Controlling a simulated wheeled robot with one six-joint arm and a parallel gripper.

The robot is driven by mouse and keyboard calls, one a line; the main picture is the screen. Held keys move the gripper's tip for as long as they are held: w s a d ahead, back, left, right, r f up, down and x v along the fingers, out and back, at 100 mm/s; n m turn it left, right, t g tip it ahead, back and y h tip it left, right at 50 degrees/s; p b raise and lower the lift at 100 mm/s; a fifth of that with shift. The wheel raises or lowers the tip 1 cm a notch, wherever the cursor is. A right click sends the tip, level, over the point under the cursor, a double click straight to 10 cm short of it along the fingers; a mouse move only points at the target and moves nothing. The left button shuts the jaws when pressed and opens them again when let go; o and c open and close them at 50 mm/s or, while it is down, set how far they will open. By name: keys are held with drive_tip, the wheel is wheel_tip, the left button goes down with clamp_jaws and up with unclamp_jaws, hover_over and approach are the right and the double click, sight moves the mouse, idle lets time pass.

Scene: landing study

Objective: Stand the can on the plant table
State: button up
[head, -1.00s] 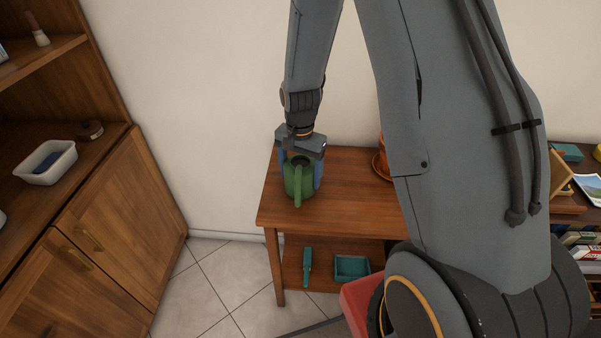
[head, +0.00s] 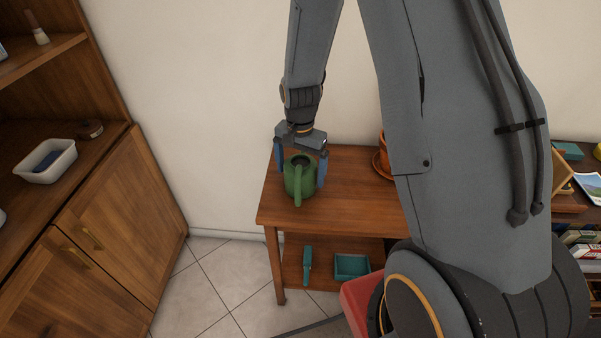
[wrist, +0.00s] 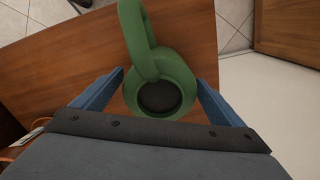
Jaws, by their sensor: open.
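The green watering can (head: 299,178) stands upright on the left part of the wooden plant table (head: 345,208). My gripper (head: 301,180) is open, pointing down, with one blue finger on each side of the can. In the wrist view the can (wrist: 172,72) sits between the spread fingers (wrist: 158,85), its dark round opening facing the camera. Gaps show between the can and both fingers there. My arm hides part of the table's right side.
A terracotta pot on a saucer (head: 380,166) stands farther right on the table, partly behind my arm. The lower shelf holds a teal tray (head: 352,267) and a teal hand tool (head: 307,266). A wooden cabinet (head: 105,225) stands at left, with open floor between.

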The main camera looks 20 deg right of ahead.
wheel_tip(320, 180, up, 11)
drive_tip(key=shift+b, duration=0.9)
drive_tip(key=s+r+n, duration=0.2)
drive_tip(key=s+n, duration=0.7)
drive_tip(key=s, duration=0.8)
drive_tip(key=shift+t, duration=0.3)
